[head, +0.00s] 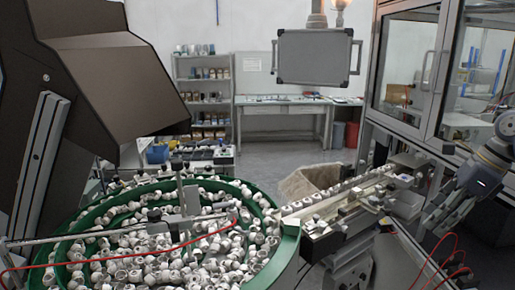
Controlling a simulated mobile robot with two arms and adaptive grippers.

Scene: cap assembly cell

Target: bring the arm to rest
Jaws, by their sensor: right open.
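My right arm (486,173) comes in at the right edge of the head view. My right gripper (434,222) points down and to the left, beside the end of the feed rail and in front of the glass-doored machine. Its jaws are open and I see nothing between them. It looks apart from the rail, though the exact gap is hard to judge. My left gripper is not in view.
A green-rimmed bowl feeder (262,190) full of white caps fills the lower left. A feed rail (340,202) carries caps to the right. Red cables (445,250) hang below my right gripper. A glass-doored cabinet (408,128) stands behind. Open floor (262,160) lies mid-view.

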